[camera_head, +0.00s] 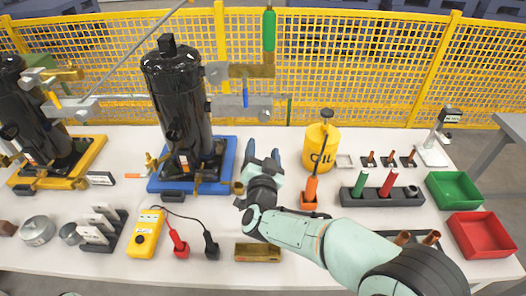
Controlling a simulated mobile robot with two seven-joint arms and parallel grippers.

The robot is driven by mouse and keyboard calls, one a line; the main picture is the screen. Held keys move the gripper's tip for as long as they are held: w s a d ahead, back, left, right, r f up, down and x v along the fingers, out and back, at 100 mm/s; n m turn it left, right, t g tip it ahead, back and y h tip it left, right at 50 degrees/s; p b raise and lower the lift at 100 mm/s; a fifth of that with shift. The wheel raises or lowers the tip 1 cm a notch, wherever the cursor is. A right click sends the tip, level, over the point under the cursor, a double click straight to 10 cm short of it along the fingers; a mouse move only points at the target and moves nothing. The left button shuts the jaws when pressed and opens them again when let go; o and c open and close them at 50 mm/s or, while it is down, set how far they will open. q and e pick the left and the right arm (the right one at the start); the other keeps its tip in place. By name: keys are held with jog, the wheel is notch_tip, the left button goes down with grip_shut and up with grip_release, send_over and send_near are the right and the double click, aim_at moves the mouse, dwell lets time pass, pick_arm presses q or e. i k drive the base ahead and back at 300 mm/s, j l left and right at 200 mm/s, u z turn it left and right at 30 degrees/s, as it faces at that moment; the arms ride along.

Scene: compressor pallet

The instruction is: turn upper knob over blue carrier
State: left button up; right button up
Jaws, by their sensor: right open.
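The blue carrier (223,170) stands at the back middle of the table and bears a black compressor (178,100). To the right of the compressor is a brass valve assembly. Its upper knob (269,31) is a green upright cylinder on a brass body (252,71); a smaller blue knob (245,95) hangs lower down. My right gripper (263,156) is open and empty, to the right of the blue carrier and well below the green knob, touching neither knob. My left gripper is out of view.
A yellow carrier (86,165) with another black compressor is at the left. A yellow oil can (320,146), an orange-handled tool (310,190) and green (455,189) and red (481,234) bins stand right. A yellow instrument (146,234) lies in front. A yellow mesh fence (330,60) stands behind.

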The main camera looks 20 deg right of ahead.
aim_at(215, 77)
jog(key=k+j, duration=0.2)
jog(key=k, duration=0.3)
jog(key=k+j, duration=0.2)
jog(key=k, duration=0.25)
